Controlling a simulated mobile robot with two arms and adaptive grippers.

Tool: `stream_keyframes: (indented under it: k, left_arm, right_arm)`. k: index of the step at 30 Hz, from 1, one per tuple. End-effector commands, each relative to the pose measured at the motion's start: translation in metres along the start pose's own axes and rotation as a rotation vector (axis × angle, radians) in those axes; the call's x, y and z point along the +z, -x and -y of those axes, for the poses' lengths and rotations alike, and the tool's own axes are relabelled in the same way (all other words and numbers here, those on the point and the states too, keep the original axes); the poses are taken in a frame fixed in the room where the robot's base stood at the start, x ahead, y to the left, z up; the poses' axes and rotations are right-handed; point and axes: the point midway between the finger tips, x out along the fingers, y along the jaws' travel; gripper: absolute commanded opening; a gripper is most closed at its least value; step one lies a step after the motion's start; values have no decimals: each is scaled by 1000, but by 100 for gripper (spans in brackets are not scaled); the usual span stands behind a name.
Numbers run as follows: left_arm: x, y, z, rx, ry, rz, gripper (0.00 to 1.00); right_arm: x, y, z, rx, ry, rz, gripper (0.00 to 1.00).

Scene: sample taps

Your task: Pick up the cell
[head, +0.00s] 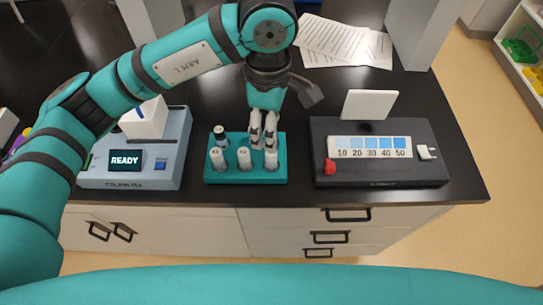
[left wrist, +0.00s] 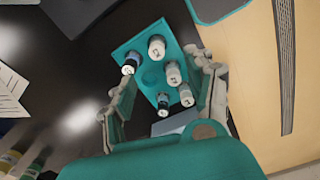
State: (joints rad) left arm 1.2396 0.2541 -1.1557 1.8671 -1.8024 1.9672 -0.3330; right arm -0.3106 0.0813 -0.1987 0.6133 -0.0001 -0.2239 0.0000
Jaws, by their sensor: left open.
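A teal rack (head: 232,178) stands on the dark bench and holds several small vials with white or dark tops. In the head view, three pale vials line its front row, at left (head: 217,158), middle (head: 244,158) and right (head: 271,161). A dark-topped vial (head: 220,137) stands at its back left. I cannot tell which one is the cell. My left gripper (head: 263,138) points down over the rack's right back part. In the left wrist view, the open left gripper (left wrist: 165,72) has its fingers wide apart, with vials below between them, including a dark-topped one (left wrist: 163,103). My right gripper is not in view.
Left of the rack is a grey device (head: 160,175) with a READY screen and a white block. Right of it is a dark device (head: 380,178) with a scale from 10 to 50, a red knob and a raised white lid. Papers (head: 345,42) lie behind.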

Motion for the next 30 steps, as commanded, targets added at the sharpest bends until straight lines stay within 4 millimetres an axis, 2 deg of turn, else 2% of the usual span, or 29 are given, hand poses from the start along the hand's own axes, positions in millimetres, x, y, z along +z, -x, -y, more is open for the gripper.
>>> stream_keyframes:
  k: [2,5,9,15,20,24,30]
  left_arm:
    - [0,-16,2,-6,0,0,56]
    - [0,-36,1,-6,1,1,56]
    - [0,-56,0,-3,1,1,56]
    - [1,-68,0,-2,0,1,56]
    - [4,-89,0,-7,1,1,56]
    - [5,-109,-1,-3,1,2,56]
    - [4,-117,-2,1,0,1,56]
  right_arm:
    - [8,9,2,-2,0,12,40]
    - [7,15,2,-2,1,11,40]
    - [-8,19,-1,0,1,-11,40]
    - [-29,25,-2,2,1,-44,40]
    - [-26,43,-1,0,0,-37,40]
    - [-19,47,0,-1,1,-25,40]
    - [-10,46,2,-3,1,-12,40]
